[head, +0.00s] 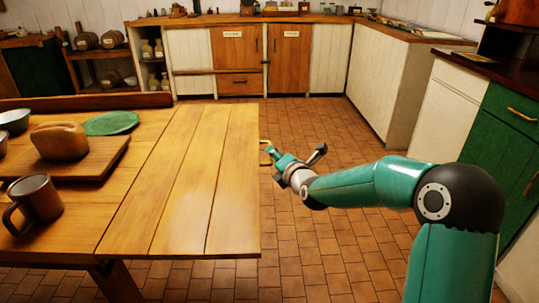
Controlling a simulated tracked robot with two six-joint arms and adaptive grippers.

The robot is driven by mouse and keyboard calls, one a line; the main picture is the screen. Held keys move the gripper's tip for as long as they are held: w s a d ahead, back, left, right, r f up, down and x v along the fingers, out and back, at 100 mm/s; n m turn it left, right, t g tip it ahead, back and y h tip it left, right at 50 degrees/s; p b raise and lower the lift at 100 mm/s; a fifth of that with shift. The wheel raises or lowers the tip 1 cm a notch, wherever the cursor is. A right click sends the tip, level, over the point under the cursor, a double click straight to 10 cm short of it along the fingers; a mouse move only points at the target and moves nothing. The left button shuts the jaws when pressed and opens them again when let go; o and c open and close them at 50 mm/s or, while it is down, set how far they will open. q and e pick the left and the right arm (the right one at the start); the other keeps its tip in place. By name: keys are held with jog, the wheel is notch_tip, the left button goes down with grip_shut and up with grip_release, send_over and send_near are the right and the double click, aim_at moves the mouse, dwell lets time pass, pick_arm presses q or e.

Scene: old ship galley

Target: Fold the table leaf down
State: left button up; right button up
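The wooden table leaf (186,185) is up and level with the rest of the table (140,143), along a seam at its left. A small brass-coloured piece (266,150) sticks out at the leaf's right edge. My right gripper (296,151) is just right of that edge, over the floor. Its fingers look spread and hold nothing that I can see. One finger is close to the brass piece; I cannot tell whether they touch. The underside of the leaf and its support are hidden. My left gripper is out of view.
A brown mug (38,200), a board (102,158) with a loaf (59,141), and a green plate (111,123) stand left of the seam. The leaf is bare. Tiled floor (310,115) is free to the right, up to the cabinets (440,115).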

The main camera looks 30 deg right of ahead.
jog(key=shift+x, duration=2.25)
grip_shut()
